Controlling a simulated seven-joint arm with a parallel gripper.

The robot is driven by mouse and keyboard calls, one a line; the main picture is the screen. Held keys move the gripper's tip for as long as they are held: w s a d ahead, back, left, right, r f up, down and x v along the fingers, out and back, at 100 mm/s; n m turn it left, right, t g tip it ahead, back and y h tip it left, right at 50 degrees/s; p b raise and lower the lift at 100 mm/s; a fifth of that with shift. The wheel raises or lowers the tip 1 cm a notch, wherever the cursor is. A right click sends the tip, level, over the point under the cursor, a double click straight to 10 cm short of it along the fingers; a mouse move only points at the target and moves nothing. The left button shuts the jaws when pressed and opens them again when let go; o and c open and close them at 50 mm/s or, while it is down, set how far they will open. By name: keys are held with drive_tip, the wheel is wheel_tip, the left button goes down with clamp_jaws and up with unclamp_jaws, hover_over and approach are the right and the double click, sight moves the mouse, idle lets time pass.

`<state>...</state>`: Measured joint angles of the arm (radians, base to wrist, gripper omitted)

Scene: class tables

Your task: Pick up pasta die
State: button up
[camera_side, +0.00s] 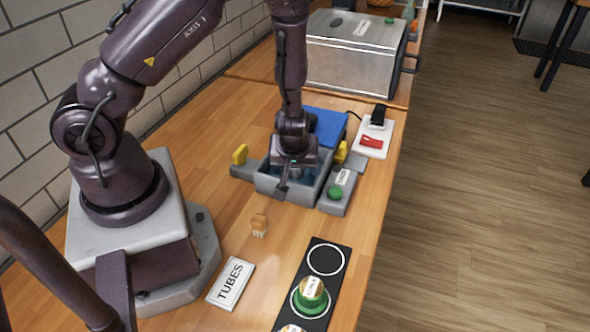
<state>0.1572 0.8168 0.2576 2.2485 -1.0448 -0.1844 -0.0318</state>
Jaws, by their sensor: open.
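My gripper (293,174) points down into the top of a grey box (268,187) with yellow handles (240,154). Its fingers are partly hidden by the box, and I cannot see anything held. A round green piece with a pale labelled top (311,291), which looks like a pasta die, sits on a circle of the black strip (326,245) at the front. The strip's far circle is empty. Part of another piece (290,328) shows at the bottom edge. My gripper is well behind these pieces and apart from them.
A green button (335,192) is on the box's right side, and a blue panel (322,125) is behind. A small tan pronged item (259,225) and a TUBES card (231,283) lie on the wooden table. A metal machine (350,60) stands at the back.

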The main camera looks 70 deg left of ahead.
drive_tip(key=shift+f, duration=0.2)
drive_tip(key=shift+c, duration=0.2)
drive_tip(key=c, duration=1.1)
drive_tip(key=shift+o, duration=0.2)
drive_tip(key=shift+r, duration=0.1)
wheel_tip(320, 180, up, 9)
drive_tip(key=shift+w+f, duration=0.1)
drive_tip(key=shift+f, duration=0.1)
drive_tip(key=shift+r, duration=0.55)
